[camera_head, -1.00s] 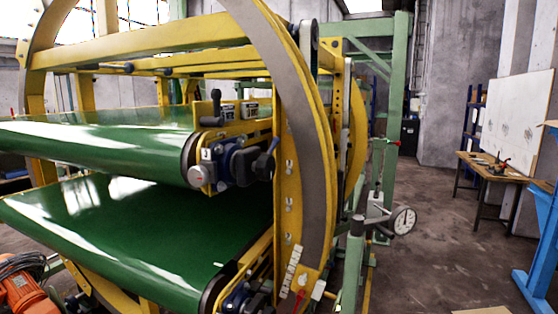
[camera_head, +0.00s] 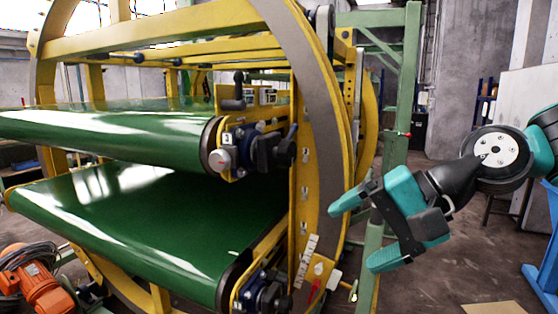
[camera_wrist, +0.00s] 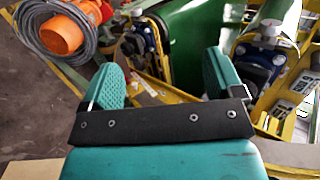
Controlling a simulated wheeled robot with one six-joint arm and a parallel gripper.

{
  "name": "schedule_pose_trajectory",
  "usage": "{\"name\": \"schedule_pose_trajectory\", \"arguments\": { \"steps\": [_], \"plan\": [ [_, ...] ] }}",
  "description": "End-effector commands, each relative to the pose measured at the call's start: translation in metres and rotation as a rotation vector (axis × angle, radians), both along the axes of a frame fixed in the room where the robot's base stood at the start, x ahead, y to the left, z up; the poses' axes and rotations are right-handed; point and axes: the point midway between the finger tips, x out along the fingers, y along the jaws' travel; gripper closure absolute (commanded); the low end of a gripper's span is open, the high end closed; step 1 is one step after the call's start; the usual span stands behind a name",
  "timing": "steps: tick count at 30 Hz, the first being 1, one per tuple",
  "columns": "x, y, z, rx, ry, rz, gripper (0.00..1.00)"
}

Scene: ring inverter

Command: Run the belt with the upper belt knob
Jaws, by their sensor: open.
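The upper green belt (camera_head: 110,132) has a blue and black drive unit at its right end, with a dark knob (camera_head: 290,146) on its right side. A black handle (camera_head: 238,90) stands above that unit. The upper drive unit seems to be the right-hand one in the wrist view (camera_wrist: 262,65). My gripper (camera_head: 360,230) is open and empty, right of the yellow ring frame and lower than the upper knob, apart from it. In the wrist view its teal fingers (camera_wrist: 163,82) are spread, with nothing held between them.
The lower green belt (camera_head: 150,220) has a similar drive unit (camera_head: 262,292) below. The grey and yellow ring (camera_head: 318,120) stands between my gripper and the belts. An orange motor (camera_head: 38,290) sits at lower left. The floor at right is partly open.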

Motion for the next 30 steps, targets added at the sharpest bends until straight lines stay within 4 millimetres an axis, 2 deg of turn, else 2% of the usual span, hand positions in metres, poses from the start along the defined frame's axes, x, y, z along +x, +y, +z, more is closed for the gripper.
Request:
{"name": "schedule_pose_trajectory", "arguments": {
  "steps": [1, 3, 6, 10, 13, 17, 30],
  "plan": [
    [0.031, -0.001, 0.002, 0.123, 0.097, -0.114, 0.13],
    [0.065, -0.004, 0.015, 0.304, 0.248, -0.247, 0.13],
    [0.103, -0.017, 0.031, 0.536, 0.460, -0.374, 0.13],
    [0.134, -0.036, 0.045, 0.752, 0.686, -0.453, 0.13],
    [0.146, -0.047, 0.052, 0.845, 0.795, -0.473, 0.13],
    [0.151, -0.051, 0.057, 0.889, 0.853, -0.480, 0.13],
    [0.158, -0.028, 0.064, 0.888, 0.861, -0.479, 0.13]
  ]
}}
